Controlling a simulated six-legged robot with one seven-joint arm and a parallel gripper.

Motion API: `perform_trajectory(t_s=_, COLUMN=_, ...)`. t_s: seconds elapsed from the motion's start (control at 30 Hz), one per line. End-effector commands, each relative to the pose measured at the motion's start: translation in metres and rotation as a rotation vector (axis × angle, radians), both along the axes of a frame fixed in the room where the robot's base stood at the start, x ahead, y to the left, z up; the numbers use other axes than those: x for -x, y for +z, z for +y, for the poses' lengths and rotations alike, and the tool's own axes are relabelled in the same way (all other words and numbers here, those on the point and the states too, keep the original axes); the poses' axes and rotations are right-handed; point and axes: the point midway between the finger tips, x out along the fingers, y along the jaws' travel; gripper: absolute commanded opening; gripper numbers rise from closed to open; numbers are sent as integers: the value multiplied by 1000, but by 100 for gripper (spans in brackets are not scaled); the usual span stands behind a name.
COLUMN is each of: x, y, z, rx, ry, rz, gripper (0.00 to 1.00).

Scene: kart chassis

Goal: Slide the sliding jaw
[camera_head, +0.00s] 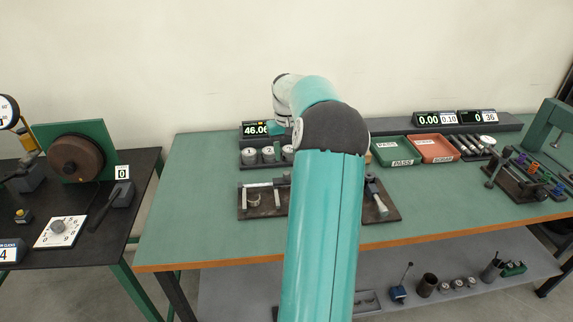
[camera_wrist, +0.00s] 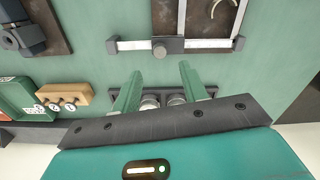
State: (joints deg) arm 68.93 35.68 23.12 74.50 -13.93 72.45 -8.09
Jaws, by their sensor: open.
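A caliper-like tool with a pale beam (camera_wrist: 208,43) lies on a dark tray (camera_head: 262,212); the beam also shows in the head view (camera_head: 259,185). Its dark sliding jaw (camera_wrist: 174,44), with a round knob, sits mid-beam in the wrist view, its pale arm pointing up. A fixed pale arm stands near the beam's right end there. My gripper (camera_wrist: 160,70) is open and empty, with two green fingers apart below the sliding jaw in the picture, not touching it. In the head view my arm hides the gripper and part of the tray.
A dark holder (camera_head: 249,164) with several metal cylinders stands behind the tray; part of it shows between my fingers. A display (camera_head: 255,129) reads about 46.0. Green (camera_head: 397,161) and red (camera_head: 431,158) trays lie to the right. The table's left side is clear.

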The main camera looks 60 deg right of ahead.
Motion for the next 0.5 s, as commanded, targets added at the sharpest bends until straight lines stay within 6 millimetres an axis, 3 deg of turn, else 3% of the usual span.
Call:
perform_trajectory(t_s=0.2, x=-1, y=45, z=0, rx=3, ry=0, rz=-2, gripper=43)
perform_trajectory(t_s=0.5, x=0, y=64, z=0, rx=0, ry=-1, rz=0, gripper=43)
